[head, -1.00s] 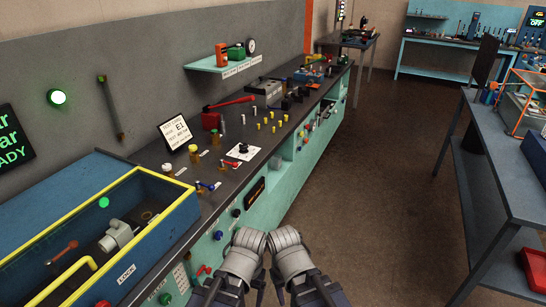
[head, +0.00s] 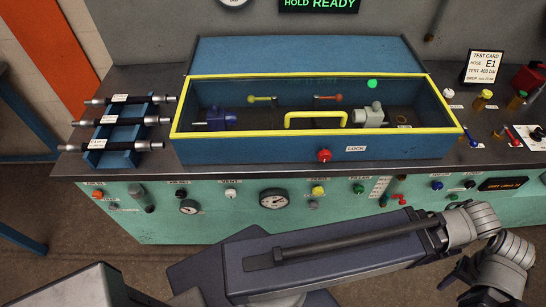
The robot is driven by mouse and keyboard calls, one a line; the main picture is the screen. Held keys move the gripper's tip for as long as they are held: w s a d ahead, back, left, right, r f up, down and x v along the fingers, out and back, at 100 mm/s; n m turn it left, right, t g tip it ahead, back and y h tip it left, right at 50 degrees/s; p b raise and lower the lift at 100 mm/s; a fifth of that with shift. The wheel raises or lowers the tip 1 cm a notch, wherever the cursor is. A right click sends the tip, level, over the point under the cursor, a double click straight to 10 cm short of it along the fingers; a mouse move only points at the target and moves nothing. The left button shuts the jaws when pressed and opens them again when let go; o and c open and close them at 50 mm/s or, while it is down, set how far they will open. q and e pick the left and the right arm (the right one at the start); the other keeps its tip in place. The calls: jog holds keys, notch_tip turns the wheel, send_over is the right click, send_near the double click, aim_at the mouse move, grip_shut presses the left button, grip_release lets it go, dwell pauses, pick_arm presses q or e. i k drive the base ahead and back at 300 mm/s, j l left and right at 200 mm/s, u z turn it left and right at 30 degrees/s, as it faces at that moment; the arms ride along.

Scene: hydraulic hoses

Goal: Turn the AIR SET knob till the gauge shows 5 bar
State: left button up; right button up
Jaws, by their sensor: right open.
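The knob that appears to be AIR SET (head: 181,193) is a small dark knob on the green front panel, left of centre; its label is too small to read surely. A small round white gauge (head: 189,207) sits just below it. Its needle cannot be read. My right gripper (head: 478,282) is open and empty at the lower right, far from the knob and partly cut by the frame's bottom.
A larger gauge (head: 273,198), a white VENT knob (head: 230,193) and an orange knob (head: 98,195) share the panel. Above stands a blue test box (head: 300,148) with a yellow rim and red LOCK knob (head: 324,155). A hose rack (head: 120,130) is at left.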

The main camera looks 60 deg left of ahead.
aim_at(182, 193)
jog(key=k+u, duration=0.15)
jog(key=u, duration=2.9)
jog(key=k+l+u, duration=0.25)
